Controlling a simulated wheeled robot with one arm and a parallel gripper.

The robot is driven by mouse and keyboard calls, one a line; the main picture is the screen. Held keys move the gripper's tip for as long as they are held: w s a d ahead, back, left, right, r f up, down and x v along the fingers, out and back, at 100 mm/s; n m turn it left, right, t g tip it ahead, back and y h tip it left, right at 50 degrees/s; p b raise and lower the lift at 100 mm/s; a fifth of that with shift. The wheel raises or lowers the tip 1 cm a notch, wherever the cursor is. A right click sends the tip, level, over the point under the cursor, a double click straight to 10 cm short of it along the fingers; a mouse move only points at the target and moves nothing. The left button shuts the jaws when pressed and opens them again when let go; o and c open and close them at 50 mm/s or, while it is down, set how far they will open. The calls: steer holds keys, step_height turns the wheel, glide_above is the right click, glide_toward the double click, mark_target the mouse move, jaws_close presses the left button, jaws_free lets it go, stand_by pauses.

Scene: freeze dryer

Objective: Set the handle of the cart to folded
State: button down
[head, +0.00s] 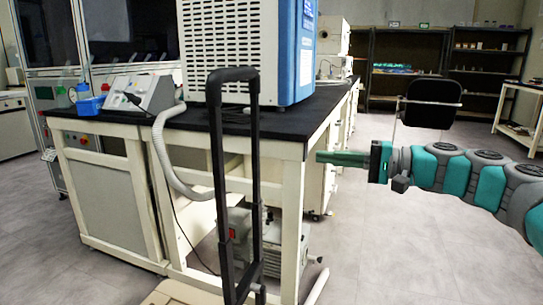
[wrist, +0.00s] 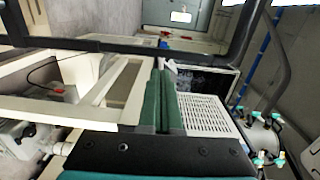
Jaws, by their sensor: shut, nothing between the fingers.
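The cart's handle (head: 254,165) is a tall black U-shaped frame standing upright in the head view, in front of the lab bench. Its lower end meets the pale cart platform (head: 178,292) at the bottom edge, mostly cut off. My gripper (head: 322,157) is to the right of the handle at about mid-height, pointing left, with a visible gap in the picture. In the wrist view its green fingers (wrist: 163,75) are together and empty. The handle shows there as a black bar (wrist: 110,46) across the top, beyond the fingertips, bending upward at the right.
The bench (head: 300,150) with a black top carries a blue-and-white machine (head: 250,50) and a grey device (head: 145,93). A pump (head: 240,240) sits below it. A black chair (head: 430,100) stands behind my arm. Open floor (head: 400,245) lies to the right.

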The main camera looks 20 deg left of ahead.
mark_target(259, 148)
steer(key=shift+w+d+f+t, duration=0.1)
steer(key=shift+w+d+t, duration=0.2)
steer(key=shift+w, duration=0.3)
steer(key=shift+a, duration=0.1)
steer(key=a, duration=0.9)
steer(key=w+a+b, duration=0.1)
steer(key=a, duration=0.3)
steer(key=shift+a, duration=0.4)
